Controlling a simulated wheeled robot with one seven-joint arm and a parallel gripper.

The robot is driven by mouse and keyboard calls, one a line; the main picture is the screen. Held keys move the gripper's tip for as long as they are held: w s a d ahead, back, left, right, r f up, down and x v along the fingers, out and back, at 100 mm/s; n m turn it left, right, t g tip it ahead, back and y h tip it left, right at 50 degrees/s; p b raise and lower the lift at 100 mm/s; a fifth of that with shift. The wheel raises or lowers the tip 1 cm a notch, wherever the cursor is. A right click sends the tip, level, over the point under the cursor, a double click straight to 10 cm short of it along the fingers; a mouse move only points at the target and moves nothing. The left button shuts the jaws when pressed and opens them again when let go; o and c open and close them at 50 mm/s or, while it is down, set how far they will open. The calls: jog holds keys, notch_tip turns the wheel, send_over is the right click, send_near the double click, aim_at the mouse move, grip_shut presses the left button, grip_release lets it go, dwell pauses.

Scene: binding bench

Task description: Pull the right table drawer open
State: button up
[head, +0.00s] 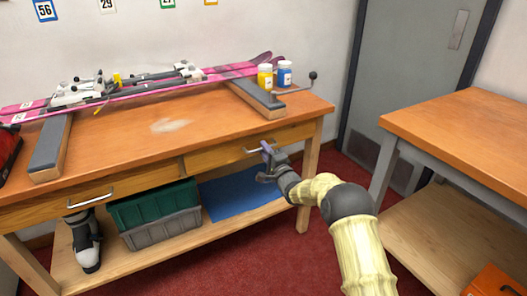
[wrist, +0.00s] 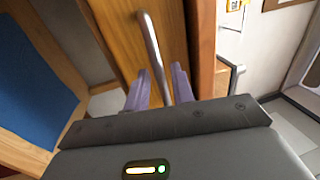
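The wooden workbench (head: 150,118) has two drawers in its front. The right drawer (head: 215,160) looks shut, its front level with the bench frame. Its metal bar handle (head: 255,150) is partly hidden by my gripper (head: 267,152). In the wrist view the handle (wrist: 150,35) runs lengthwise across the drawer front (wrist: 120,40). The two purple fingers of my gripper (wrist: 161,80) stand on either side of the handle's near end, with small gaps visible. My gripper looks open around the handle; contact cannot be made out.
The left drawer handle (head: 90,197) is to the left. Pink skis (head: 215,75) and two jars lie on or above the bench top. A green crate (head: 150,205), a blue mat (head: 240,195) and a boot are below. A second table (head: 460,125) stands right; red floor is clear between.

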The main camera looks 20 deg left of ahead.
jog(key=shift+w+a+r, duration=0.1)
jog(key=shift+w+a, duration=0.2)
jog(key=shift+a, duration=0.15)
grip_shut()
jog(key=shift+d, duration=0.1)
